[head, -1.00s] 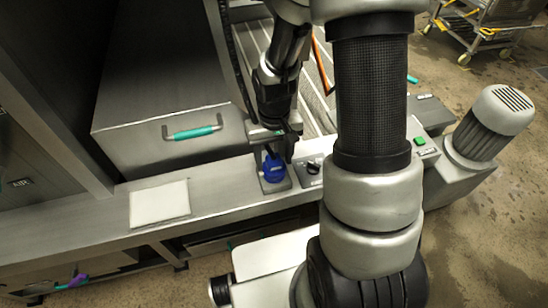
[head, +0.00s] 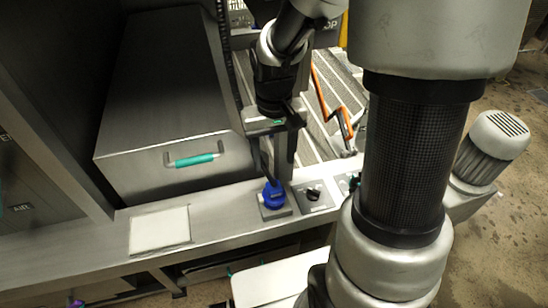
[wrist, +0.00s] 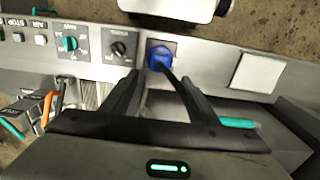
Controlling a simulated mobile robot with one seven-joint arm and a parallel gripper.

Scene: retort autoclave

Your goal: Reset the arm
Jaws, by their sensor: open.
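My gripper (head: 277,170) is open and empty above the front ledge of the machine, just behind and above a blue knob (head: 273,195) on a small square plate. In the wrist view the two dark fingers of my gripper (wrist: 160,78) are spread apart, and the blue knob (wrist: 160,57) shows beyond and between their tips. Whether a finger touches the bar I cannot tell.
A black rotary switch (head: 314,194) sits right of the knob, and a blank pale plate (head: 160,230) lies to its left. A steel box with a teal handle (head: 193,160) stands behind the ledge. A grey motor (head: 492,148) is at the right. My arm hides part of the ledge.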

